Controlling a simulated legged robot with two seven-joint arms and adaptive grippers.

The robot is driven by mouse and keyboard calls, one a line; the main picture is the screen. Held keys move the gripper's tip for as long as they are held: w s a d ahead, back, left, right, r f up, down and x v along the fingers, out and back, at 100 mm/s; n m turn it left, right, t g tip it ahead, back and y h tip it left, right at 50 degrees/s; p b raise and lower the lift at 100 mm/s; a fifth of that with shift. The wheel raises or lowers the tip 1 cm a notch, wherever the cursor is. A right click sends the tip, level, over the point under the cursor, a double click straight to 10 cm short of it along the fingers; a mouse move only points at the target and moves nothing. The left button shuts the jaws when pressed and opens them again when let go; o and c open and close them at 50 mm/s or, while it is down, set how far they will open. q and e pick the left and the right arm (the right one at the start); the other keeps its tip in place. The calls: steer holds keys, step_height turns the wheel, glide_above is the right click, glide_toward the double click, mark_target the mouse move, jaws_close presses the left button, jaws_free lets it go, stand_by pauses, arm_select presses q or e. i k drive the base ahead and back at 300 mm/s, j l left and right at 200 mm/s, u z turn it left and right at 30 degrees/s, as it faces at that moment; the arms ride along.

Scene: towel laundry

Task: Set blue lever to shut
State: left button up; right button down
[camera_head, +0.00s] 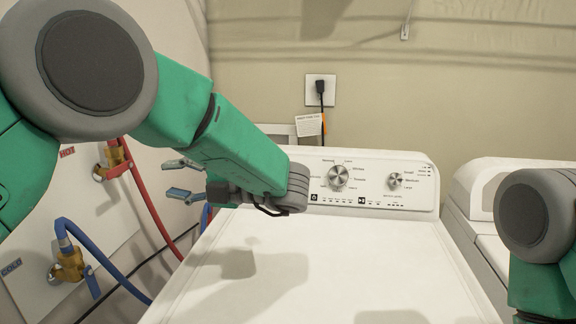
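The cold-water valve (68,266) is brass and sits low on the white wall panel at left, beside the COLD label. A short blue piece that looks like the blue lever (92,283) slants down and right from it. A blue hose (110,272) arches from the valve top and runs right. My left arm reaches across the picture, and its gripper (178,178) points back left with two fingers apart, empty, above and right of the cold valve.
A red hose (152,205) hangs from the hot-water valve (110,156), above the cold valve. A white washer (330,270) with a dial panel fills the middle. Another white appliance (482,205) stands at right. A dark cord runs along the wall near the cold valve.

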mark_target(88, 272)
steer(key=k, duration=0.95)
